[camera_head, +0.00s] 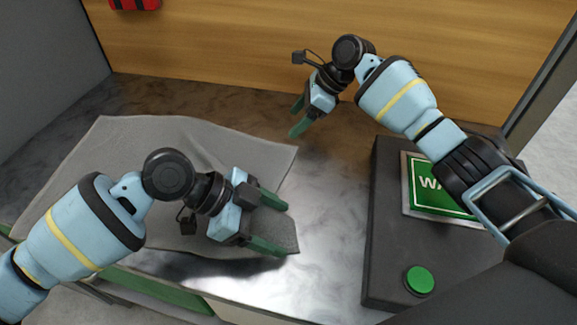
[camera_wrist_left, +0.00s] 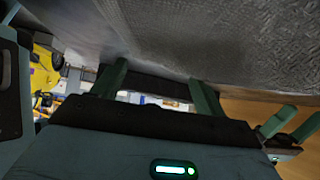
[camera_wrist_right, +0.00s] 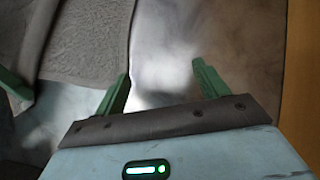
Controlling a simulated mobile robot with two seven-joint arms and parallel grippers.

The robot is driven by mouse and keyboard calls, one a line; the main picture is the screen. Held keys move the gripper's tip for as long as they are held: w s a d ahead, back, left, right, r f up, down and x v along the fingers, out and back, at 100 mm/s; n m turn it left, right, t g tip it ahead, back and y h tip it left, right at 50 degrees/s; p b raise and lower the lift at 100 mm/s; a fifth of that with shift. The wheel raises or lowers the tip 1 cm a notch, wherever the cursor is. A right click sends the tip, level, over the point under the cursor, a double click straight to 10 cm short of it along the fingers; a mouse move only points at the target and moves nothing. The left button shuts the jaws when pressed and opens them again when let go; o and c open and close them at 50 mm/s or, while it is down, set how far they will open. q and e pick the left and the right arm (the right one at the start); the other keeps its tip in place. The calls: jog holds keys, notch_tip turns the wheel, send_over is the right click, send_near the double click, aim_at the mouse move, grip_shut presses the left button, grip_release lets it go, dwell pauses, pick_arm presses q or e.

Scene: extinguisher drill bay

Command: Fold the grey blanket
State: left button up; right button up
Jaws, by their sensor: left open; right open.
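The grey blanket (camera_head: 120,150) lies spread on the left part of the worktop in the head view, with a slight ridge near its middle. My left arm covers part of it. My left gripper (camera_head: 278,224) is open over the blanket's right end; I cannot tell whether it touches the cloth. Grey cloth (camera_wrist_left: 230,40) fills the top of the left wrist view, beyond the open fingers. My right gripper (camera_head: 297,117) is open and empty beyond the blanket's far right corner. In the right wrist view the blanket (camera_wrist_right: 90,40) lies left of the right fingers, with its edge near them.
A dark box (camera_head: 385,215) with a green button (camera_head: 419,280) and a green lettered sign (camera_head: 436,187) stands at the right. A wooden panel (camera_head: 230,45) closes the back. The worktop (camera_head: 325,215) is clear between blanket and box. A red object (camera_head: 135,4) is at the top left.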

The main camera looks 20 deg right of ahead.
pick_arm(q)
jog(key=shift+s+f, duration=0.1)
jog(key=shift+f, duration=0.35)
pick_arm(e)
jog(key=shift+f, duration=0.55)
jog(key=shift+f, duration=0.3)
